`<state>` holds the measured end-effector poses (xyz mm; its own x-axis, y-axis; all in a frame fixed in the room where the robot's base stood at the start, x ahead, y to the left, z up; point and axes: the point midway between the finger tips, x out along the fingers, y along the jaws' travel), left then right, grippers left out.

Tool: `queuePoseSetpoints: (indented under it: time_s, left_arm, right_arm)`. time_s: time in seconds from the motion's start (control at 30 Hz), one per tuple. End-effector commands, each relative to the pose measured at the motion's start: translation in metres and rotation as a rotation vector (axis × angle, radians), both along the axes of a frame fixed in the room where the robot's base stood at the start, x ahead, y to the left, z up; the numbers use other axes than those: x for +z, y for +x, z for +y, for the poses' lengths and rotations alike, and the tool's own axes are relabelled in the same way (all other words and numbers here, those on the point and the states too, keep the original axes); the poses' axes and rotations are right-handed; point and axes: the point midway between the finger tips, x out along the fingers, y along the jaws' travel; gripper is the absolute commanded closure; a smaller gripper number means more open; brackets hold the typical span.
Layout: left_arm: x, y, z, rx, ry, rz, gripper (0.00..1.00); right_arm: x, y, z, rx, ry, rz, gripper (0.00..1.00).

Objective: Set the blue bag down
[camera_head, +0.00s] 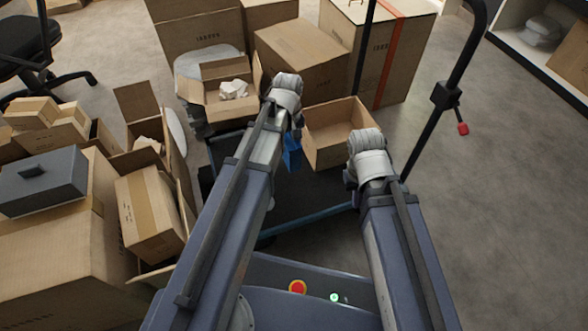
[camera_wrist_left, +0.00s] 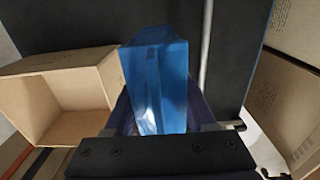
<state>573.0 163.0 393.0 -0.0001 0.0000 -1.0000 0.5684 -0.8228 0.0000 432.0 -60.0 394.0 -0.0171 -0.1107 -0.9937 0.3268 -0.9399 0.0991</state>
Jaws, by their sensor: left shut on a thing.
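The blue bag (camera_wrist_left: 158,85) fills the middle of the left wrist view, between the fingers of my left gripper (camera_wrist_left: 162,112). The gripper is shut on it. In the head view only a small part of the blue bag (camera_head: 292,153) shows, beside my left wrist; my arm hides the rest. The bag is over the dark cart platform (camera_head: 315,190); I cannot tell whether it touches it. My right gripper (camera_head: 366,160) is at the right of the platform, seen from behind, its fingers hidden by the wrist.
An open empty carton (camera_head: 318,153) stands on the cart close by the bag; it also shows in the left wrist view (camera_wrist_left: 35,125). A black cart handle (camera_head: 440,100) rises at right. Stacked cartons (camera_head: 60,250) crowd the left. The floor at right (camera_head: 500,200) is clear.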

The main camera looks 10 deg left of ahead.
Motion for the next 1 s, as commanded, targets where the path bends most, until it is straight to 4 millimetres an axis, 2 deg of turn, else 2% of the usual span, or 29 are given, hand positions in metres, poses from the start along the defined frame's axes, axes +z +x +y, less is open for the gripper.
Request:
queuePoseSetpoints:
  time_s: [0.03,0.37,0.77,1.0]
  left_arm:
    - [-0.006,0.0,0.001,-0.004,0.0,0.0,1.0]
    - [-0.013,0.001,0.002,-0.011,0.0,0.0,1.0]
    - [-0.068,0.001,0.002,-0.01,0.0,0.0,1.0]
    - [-0.07,0.001,0.002,-0.01,0.0,0.0,1.0]
  right_arm:
    - [-0.006,0.0,0.0,0.0,0.0,0.0,1.0]
    - [-0.013,0.0,0.0,0.0,0.0,-0.001,1.0]
    - [-0.068,0.001,0.0,0.0,0.001,-0.003,1.0]
    - [-0.07,0.001,0.0,0.0,0.001,-0.003,1.0]
